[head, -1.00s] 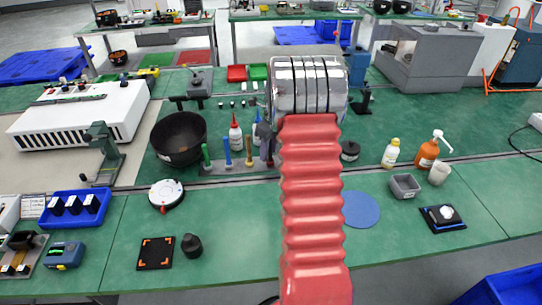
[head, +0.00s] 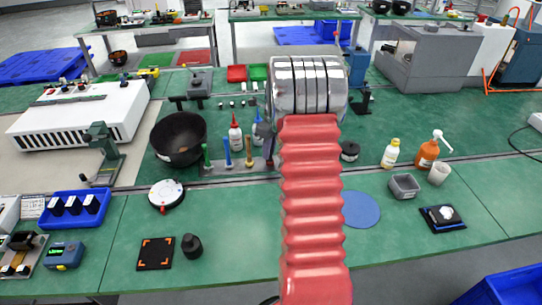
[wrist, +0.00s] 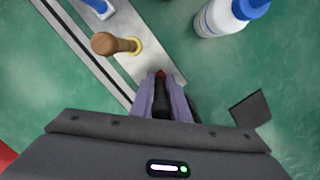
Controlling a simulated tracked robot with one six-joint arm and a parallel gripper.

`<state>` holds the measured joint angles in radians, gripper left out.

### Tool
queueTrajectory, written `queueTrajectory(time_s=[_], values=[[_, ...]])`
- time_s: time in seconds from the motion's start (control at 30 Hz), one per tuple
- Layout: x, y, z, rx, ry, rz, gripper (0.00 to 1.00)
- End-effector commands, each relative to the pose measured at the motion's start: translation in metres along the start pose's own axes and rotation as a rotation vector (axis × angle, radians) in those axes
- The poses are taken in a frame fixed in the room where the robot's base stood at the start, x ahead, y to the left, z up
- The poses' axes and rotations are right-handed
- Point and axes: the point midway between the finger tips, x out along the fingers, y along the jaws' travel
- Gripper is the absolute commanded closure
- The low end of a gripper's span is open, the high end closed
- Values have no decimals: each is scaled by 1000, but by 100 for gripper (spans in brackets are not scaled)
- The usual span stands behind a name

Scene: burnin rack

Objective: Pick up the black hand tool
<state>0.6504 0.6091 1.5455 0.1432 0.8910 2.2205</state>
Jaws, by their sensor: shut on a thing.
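The black hand tool (wrist: 162,104) shows in the wrist view between the two purple fingers of my gripper (wrist: 163,92), with a small red tip beyond them. My gripper is shut on it at the right end of a grey tool strip (wrist: 122,88). I cannot tell whether the tool still sits in the strip. In the head view my gripper (head: 268,151) is mostly hidden behind my red arm sleeve, and the tool is not clear there. A brown-handled tool (wrist: 112,44) and a blue-handled tool (head: 227,152) stand in the same strip, with a green-handled one (head: 206,156) farther left.
A white bottle with a blue cap (wrist: 222,18) stands close beyond my gripper. A red-capped bottle (head: 235,135) and a black bowl (head: 178,138) stand behind the strip. A blue round mat (head: 362,210) lies to the right of my arm. The green bench in front is partly clear.

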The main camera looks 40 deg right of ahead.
Motion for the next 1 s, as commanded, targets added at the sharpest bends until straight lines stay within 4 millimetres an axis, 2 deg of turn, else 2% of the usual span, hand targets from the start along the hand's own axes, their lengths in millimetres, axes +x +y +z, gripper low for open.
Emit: queueTrajectory(time_s=[0.2, 0.37, 0.8, 1.0], values=[[-2, 0, 0, 0, -1, -1, 100], [-13, 0, 2, 0, -2, -2, 100], [-83, 0, 13, -1, -1, -2, 100], [-98, 0, 15, -1, 0, -1, 100]])
